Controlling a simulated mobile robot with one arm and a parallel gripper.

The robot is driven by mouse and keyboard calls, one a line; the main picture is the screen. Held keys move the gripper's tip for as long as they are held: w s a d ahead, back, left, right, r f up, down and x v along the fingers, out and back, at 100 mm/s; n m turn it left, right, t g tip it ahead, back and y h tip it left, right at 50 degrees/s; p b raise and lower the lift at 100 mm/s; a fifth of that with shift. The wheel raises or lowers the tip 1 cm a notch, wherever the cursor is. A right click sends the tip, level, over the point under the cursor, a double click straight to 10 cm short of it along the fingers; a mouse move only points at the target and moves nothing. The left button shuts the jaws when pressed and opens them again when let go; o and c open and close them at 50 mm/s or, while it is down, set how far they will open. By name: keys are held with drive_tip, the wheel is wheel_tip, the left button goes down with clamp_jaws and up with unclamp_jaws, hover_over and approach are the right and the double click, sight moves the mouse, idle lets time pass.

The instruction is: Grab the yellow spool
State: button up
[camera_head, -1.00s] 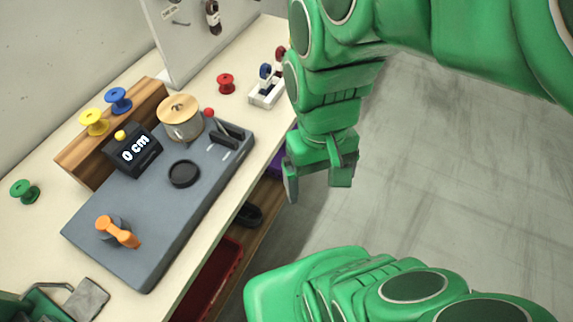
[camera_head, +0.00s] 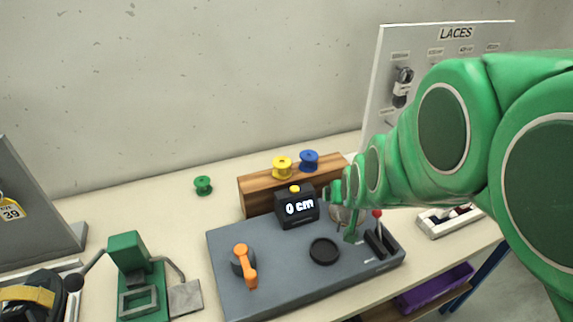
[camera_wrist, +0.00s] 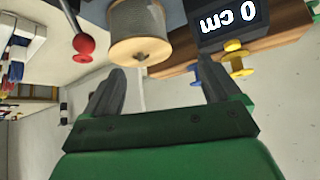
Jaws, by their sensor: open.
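The yellow spool (camera_head: 282,167) stands on top of a wooden block (camera_head: 250,197) behind the grey machine, next to the blue spool (camera_head: 309,160). In the wrist view the yellow spool (camera_wrist: 237,58) shows upside down, beyond the tip of the right finger, with the blue spool (camera_wrist: 196,72) partly hidden by that finger. My gripper (camera_wrist: 160,80) is open with nothing between its fingers. In the head view my gripper (camera_head: 343,208) is right of the yellow spool, over the machine, partly covering the wooden-ended reel behind it.
The grey machine (camera_head: 225,262) carries a "0 cm" display (camera_head: 298,208), an orange lever (camera_head: 245,268) and a red-knobbed lever (camera_head: 377,213). The reel (camera_wrist: 140,40) is close to my fingers. A green spool (camera_head: 203,186) stands left. A laces board (camera_head: 378,95) rises behind my arm.

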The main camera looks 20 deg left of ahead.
sight(282, 162)
drive_tip(key=w+a+t+y, duration=0.1)
drive_tip(key=a, duration=0.4)
drive_tip(key=w+a+n+t+y, duration=0.1)
drive_tip(key=a, duration=0.5)
drive_tip(key=w+a+n+t+y, duration=0.1)
drive_tip(key=a+y, duration=0.1)
drive_tip(key=a, duration=0.4)
drive_tip(key=shift+r+x, duration=0.1)
drive_tip(key=shift+x, duration=1.8)
drive_tip(key=shift+r+x, duration=0.15)
drive_tip(key=shift+x, duration=1.8)
drive_tip(key=shift+w, duration=0.15)
drive_tip(key=c, duration=1.1)
